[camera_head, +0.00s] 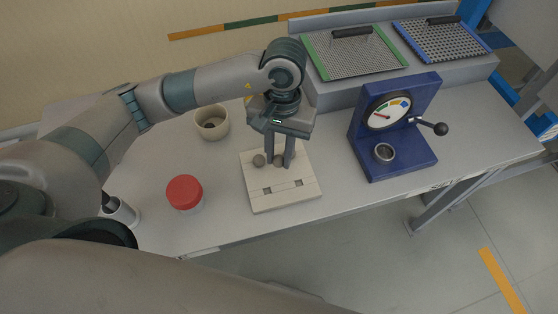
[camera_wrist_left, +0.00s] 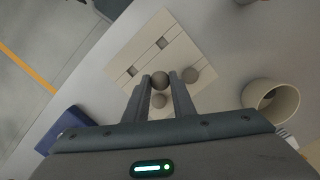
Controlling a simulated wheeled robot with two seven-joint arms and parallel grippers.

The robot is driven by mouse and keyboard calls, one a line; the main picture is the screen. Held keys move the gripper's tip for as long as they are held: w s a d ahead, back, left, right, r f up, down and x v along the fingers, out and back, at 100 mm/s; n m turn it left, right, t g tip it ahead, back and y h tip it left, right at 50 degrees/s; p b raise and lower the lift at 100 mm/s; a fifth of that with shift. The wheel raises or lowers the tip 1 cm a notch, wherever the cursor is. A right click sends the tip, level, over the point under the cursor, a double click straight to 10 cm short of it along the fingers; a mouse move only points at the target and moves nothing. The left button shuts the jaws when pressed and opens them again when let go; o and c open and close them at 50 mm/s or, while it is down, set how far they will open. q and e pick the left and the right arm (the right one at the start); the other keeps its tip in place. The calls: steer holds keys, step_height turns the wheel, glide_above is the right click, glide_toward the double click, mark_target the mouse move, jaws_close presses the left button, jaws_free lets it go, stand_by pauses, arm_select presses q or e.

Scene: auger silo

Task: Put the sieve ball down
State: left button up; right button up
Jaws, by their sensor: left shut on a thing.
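My left gripper (camera_head: 280,161) is shut on a small grey-brown sieve ball (camera_wrist_left: 160,80), which sits between its two fingertips in the left wrist view. The fingers point down over a pale board (camera_head: 285,198) with two small square openings near its front edge. I cannot tell whether the held ball touches the board. My right gripper is not in view.
A red-lidded jar (camera_head: 185,191) and a beige cup (camera_head: 211,123) stand left of the board on the grey table (camera_head: 225,222). A blue gauge stand (camera_head: 405,148) with a lever is to the right. Green-framed (camera_head: 352,62) and blue-framed (camera_head: 440,42) sieves lie on the back shelf.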

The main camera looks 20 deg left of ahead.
mark_target(280, 156)
arm_select(q)
step_height(280, 156, down, 3)
steer(key=shift+s+r+p, duration=0.1)
steer(key=shift+r+p, duration=0.1)
steer(key=shift+p, duration=0.6)
steer(key=shift+f, duration=0.55)
steer(key=shift+f, duration=0.2)
steer(key=o, duration=1)
steer(key=shift+r, duration=0.25)
